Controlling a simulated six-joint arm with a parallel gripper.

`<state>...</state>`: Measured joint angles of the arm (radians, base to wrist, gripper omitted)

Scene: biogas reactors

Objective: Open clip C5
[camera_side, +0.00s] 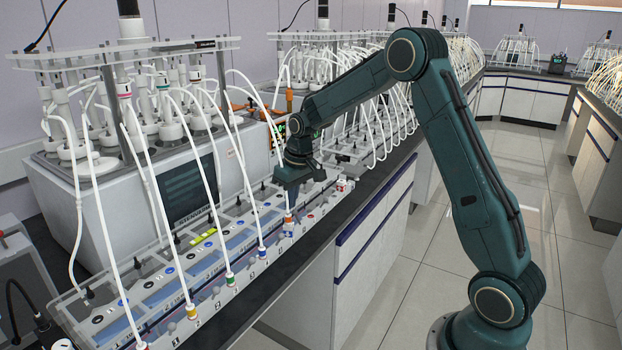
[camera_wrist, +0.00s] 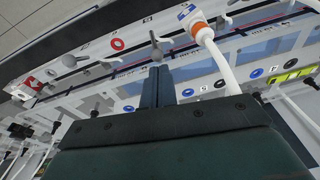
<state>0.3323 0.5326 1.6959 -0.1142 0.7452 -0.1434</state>
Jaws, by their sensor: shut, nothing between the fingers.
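My gripper (camera_side: 297,182) is over the right end of the long tray-like panel (camera_side: 215,262), pointing down. In the wrist view its two dark fingers (camera_wrist: 157,82) lie side by side, shut and empty. A small grey clip (camera_wrist: 156,42) stands just beyond the fingertips; I cannot tell whether they touch. No readable label confirms that it is C5. A white tube with an orange collar (camera_wrist: 200,30) is right of it; this orange-collared connector also shows in the side view (camera_side: 289,222). The gripper hides part of the panel.
White tubes arch down to coloured connectors, including a blue one (camera_side: 262,252) and a green one (camera_side: 230,279). A grey box unit (camera_side: 120,215) with bottles above stands behind the panel. The aisle floor (camera_side: 385,285) is clear.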

